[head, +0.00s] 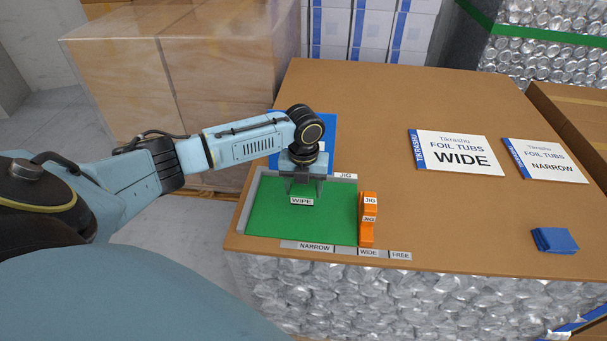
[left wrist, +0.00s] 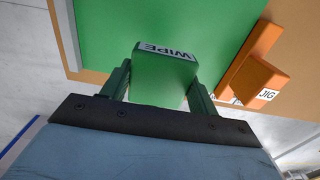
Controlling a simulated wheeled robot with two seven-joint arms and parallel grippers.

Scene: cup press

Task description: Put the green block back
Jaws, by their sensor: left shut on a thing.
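The green block (head: 302,201) carries a white WIPE label. It also shows in the left wrist view (left wrist: 164,80), between the two fingers. My left gripper (head: 304,190) points down over the green mat (head: 275,218) and is shut on this block. I cannot tell whether the block touches the mat or hangs just above it. My left forearm and wrist hide part of the blue sheet (head: 326,130) behind. My right gripper is not in view.
Orange JIG blocks (head: 367,233) stand at the mat's right edge. WIDE (head: 461,157) and NARROW (head: 552,163) signs and a folded blue cloth (head: 554,240) lie right. The table's middle is clear.

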